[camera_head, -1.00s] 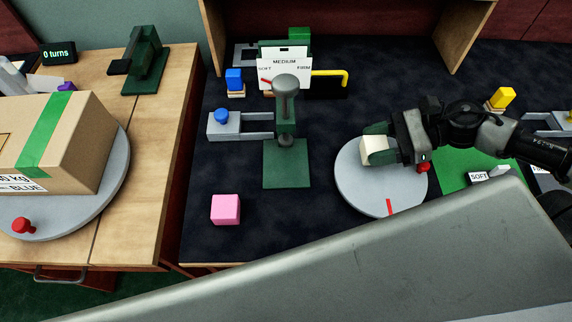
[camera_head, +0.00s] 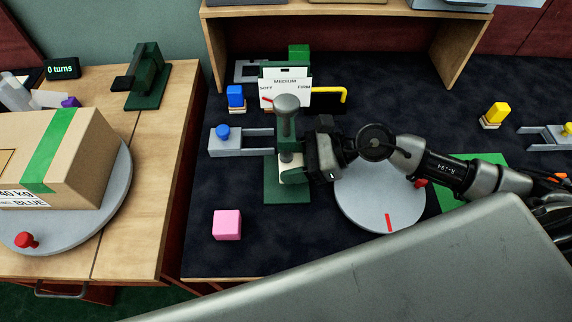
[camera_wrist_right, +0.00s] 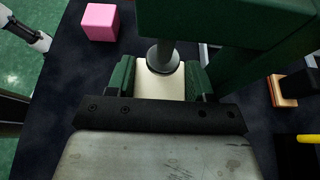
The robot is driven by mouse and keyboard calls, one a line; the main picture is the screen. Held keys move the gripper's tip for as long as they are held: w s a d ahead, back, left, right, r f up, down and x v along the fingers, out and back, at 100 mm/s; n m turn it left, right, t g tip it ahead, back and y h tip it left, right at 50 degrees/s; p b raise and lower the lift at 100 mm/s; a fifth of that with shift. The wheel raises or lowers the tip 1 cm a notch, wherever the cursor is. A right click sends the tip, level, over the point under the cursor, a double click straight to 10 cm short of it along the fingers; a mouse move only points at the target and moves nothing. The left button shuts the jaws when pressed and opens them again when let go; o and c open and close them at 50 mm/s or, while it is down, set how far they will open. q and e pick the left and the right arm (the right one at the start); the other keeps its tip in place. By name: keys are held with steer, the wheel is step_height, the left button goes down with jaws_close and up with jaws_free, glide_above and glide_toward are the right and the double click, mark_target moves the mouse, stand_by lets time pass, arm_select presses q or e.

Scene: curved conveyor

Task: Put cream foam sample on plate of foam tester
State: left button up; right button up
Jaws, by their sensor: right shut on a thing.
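The cream foam sample (camera_wrist_right: 160,84) is between the fingers of my right gripper (camera_wrist_right: 163,85) in the right wrist view. In the head view my right gripper (camera_head: 296,172) is at the foam tester, and the foam sample (camera_head: 292,176) shows only in small part. The sample is under the tester's grey plunger (camera_wrist_right: 163,57) and over its green plate (camera_head: 286,194). I cannot tell whether it touches the plate or the plunger. The tester's dial card (camera_head: 285,92) reads soft, medium, firm. My left gripper is out of view.
A pink cube (camera_head: 227,224) lies left of the tester's plate. A grey turntable (camera_head: 380,205) with a red mark is to the right, under my right arm. A yellow block (camera_head: 497,113) stands far right.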

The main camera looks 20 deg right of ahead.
steer(key=shift+w+a, duration=0.15)
steer(key=shift+a, duration=0.3)
steer(key=shift+a+f, duration=0.1)
steer(key=shift+f, duration=1.7)
steer(key=shift+f+b, duration=0.1)
steer(key=shift+b, duration=0.25)
steer(key=o, duration=0.7)
